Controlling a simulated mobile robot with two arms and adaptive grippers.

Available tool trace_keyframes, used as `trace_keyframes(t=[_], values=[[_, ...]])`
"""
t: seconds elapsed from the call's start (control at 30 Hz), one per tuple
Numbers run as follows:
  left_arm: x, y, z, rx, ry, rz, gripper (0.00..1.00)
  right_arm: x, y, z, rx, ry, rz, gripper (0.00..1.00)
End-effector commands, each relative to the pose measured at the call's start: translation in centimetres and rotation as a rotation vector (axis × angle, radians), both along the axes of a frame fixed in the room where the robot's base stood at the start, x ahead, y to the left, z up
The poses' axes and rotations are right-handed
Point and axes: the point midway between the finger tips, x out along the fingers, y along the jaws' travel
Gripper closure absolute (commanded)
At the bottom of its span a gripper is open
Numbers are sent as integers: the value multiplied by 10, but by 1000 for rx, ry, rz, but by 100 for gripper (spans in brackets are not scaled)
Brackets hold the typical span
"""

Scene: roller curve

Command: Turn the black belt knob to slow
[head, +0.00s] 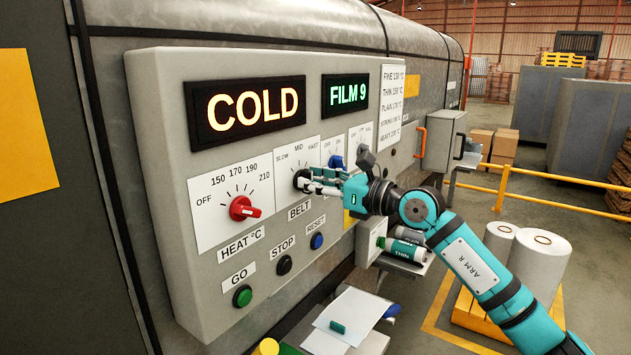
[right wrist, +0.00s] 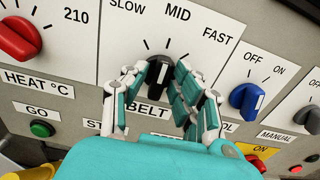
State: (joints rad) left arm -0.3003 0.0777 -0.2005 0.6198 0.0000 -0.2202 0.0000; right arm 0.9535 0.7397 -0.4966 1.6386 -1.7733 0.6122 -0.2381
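The black belt knob (right wrist: 156,76) sits on a white dial plate marked SLOW, MID and FAST, above the BELT label. In the right wrist view its white mark points up, near the MID side of the scale; the exact setting is hard to read. In the head view the knob (head: 299,179) is partly hidden by my right gripper (head: 308,181). My right gripper's fingers (right wrist: 160,73) lie on both sides of the knob and appear closed on it. My left gripper is not in view.
The red heat knob (head: 243,208) is to the left and a blue knob (head: 336,162) close to the right. Green (head: 242,296), black (head: 284,264) and blue (head: 317,241) buttons sit below.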

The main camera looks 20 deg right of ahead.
Motion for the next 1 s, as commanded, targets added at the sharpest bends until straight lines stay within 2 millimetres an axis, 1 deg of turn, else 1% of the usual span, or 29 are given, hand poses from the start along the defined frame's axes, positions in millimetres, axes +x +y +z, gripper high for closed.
trace_keyframes(t=[0.03, 0.17, 0.2, 0.4, 0.57, 0.77, 1.0], values=[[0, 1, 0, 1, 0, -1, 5, 0, 0, 0, 0, 0, 0, 81], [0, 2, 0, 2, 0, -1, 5, 0, 0, 0, 0, 0, 0, 98], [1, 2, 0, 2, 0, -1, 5, 0, 0, 0, 0, 0, 0, 100], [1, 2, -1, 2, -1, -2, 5, 0, 0, 0, -2, -1, 0, 100], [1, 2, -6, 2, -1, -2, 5, 0, 0, -2, -24, -19, -1, 100], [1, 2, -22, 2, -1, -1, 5, -1, 0, -4, -103, -81, -2, 100], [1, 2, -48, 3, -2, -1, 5, -1, 1, -5, -251, -198, -2, 100]])
